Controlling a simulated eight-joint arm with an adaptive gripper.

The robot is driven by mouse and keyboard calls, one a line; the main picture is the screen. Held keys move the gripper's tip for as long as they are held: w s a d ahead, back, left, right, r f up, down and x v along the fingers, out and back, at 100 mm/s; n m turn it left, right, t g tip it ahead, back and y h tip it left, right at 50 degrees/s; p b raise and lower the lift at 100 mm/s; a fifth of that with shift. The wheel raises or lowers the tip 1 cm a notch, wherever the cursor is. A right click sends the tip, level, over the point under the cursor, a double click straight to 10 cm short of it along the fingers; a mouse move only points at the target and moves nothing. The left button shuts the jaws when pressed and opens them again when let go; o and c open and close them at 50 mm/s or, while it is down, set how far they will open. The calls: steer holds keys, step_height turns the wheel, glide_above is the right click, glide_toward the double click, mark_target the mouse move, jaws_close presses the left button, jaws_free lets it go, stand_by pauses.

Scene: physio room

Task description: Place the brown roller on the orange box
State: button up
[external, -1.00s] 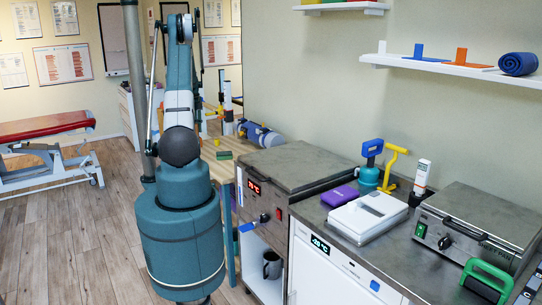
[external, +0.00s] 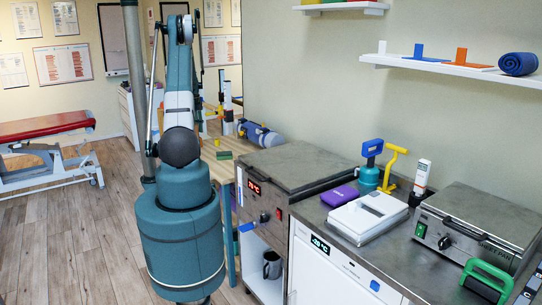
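I cannot make out the brown roller or the orange box in the external view. My arm stands in front of part of the wooden table (external: 223,172) at the back and hides some of what is on it. My gripper is not visible; the arm reaches away from the camera and its end is hidden behind its own links.
A blue roller (external: 258,134) and a green block (external: 224,155) lie on the wooden table. To the right, the counter holds a purple case (external: 340,195), a white device (external: 368,216) and a grey heater (external: 468,232). A red treatment couch (external: 45,128) stands far left.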

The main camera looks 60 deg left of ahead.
steer(key=shift+r, duration=0.1)
step_height(320, 180, up, 12)
steer(key=shift+r+p, duration=0.1)
steer(key=shift+p, duration=0.3)
stand_by(0.8)
stand_by(0.4)
